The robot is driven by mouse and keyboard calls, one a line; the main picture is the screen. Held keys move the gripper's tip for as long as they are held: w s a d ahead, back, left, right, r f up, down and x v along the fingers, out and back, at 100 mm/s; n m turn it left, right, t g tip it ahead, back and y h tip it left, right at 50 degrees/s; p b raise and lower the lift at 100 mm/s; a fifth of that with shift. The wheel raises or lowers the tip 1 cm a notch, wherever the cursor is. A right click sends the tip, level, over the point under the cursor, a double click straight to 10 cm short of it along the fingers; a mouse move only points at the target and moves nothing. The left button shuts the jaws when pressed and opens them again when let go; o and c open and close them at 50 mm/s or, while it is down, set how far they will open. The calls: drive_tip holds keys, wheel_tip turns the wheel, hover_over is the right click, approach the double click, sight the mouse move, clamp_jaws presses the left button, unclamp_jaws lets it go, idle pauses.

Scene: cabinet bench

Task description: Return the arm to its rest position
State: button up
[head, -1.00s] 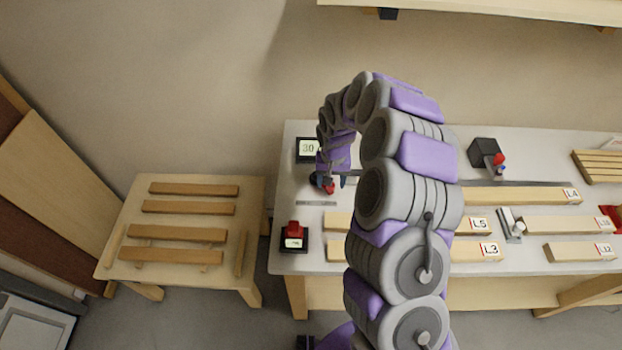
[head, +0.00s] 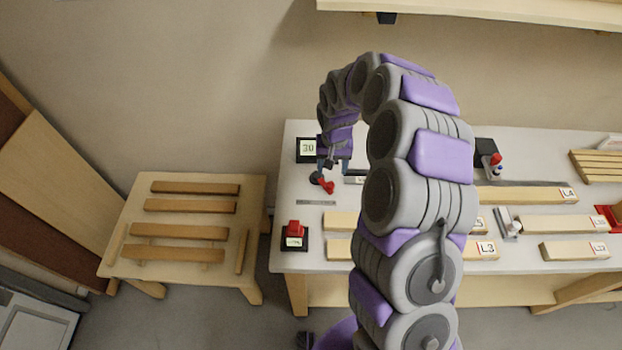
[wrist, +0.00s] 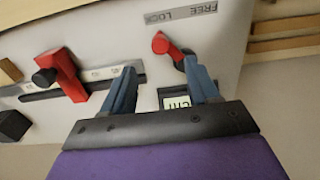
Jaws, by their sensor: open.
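My gripper (head: 334,170) is open and empty above the left part of the bench, pointing down. In the wrist view its two blue fingers (wrist: 160,68) are spread apart with nothing between them. A red lever (head: 325,184) with a dark round knob lies just below the fingers. In the wrist view the red lever (wrist: 168,46) is beyond the fingertips, beside a strip marked FREE LOCK (wrist: 180,14); it appears apart from them. My arm arches over the bench and hides part of its middle.
The white bench (head: 283,190) holds a display reading 30 (head: 308,148), a red switch (head: 294,229) and labelled wooden bars (head: 530,195). A red block on a rail (wrist: 64,76) shows in the wrist view. A slatted side table (head: 190,220) stands left; a shelf (head: 480,8) hangs above.

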idle(0.3)
drive_tip(key=s+d+r+n+b, duration=0.1)
drive_tip(key=s+d+r+b, duration=0.15)
drive_tip(key=s+r, duration=1.25)
drive_tip(key=s+d+g, duration=0.1)
drive_tip(key=s+d, duration=0.1)
drive_tip(key=s, duration=1)
drive_tip(key=s+d+b, duration=0.1)
drive_tip(key=s+d, duration=0.2)
drive_tip(key=s, duration=0.9)
drive_tip(key=shift+s+r+m+g, duration=0.2)
drive_tip(key=shift+s+m+g, duration=0.1)
drive_tip(key=shift+s+g, duration=0.1)
drive_tip(key=shift+w+d, duration=0.1)
drive_tip(key=shift+d, duration=0.1)
